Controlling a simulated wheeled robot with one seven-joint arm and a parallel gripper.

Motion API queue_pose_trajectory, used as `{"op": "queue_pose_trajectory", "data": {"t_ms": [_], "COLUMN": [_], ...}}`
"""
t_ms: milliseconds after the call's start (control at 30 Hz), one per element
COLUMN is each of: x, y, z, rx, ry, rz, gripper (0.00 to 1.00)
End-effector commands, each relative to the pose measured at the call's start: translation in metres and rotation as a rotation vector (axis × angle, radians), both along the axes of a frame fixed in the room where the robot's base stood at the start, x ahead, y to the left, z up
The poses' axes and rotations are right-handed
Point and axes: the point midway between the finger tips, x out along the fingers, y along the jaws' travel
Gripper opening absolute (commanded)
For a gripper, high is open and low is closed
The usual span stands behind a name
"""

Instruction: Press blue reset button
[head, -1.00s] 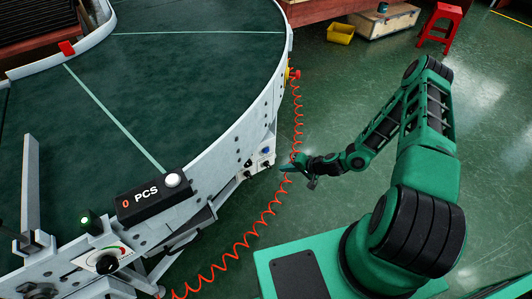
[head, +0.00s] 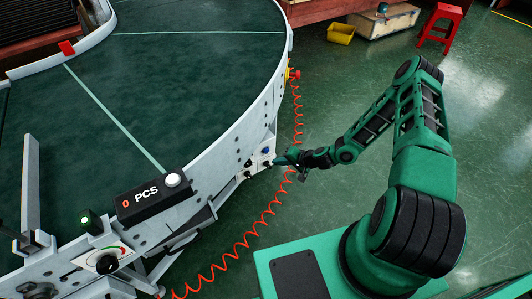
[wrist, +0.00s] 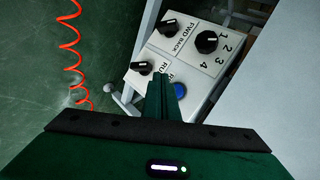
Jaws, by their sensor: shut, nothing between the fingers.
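The blue reset button (wrist: 180,90) sits on a white control panel (wrist: 210,62) in the wrist view, right beside the tip of my gripper (wrist: 164,82). In the head view the blue button (head: 266,150) shows on the panel at the conveyor's outer side. My gripper (head: 278,161) is shut and empty, and its tip is close to the panel just below and right of the button. I cannot tell whether it touches the panel. The fingers partly cover the printed label next to the button.
Black knobs (wrist: 207,41) sit on the same panel. An orange coiled cable (head: 240,245) hangs along the conveyor's side (head: 235,125). A counter box (head: 150,196) reads 0 PCS. A red stool (head: 440,25) and yellow bin (head: 341,33) stand far back on open floor.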

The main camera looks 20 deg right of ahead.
Motion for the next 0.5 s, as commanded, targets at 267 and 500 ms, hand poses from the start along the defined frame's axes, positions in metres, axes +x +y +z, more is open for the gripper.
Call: {"op": "queue_pose_trajectory", "data": {"t_ms": [267,500], "x": [0.029,0.038], "y": [0.009,0.013], "z": [0.0,0.0], "rx": [-0.002,-0.001], "ry": [-0.001,0.0], "rz": [0.002,0.0], "gripper": [0.0,0.0]}}
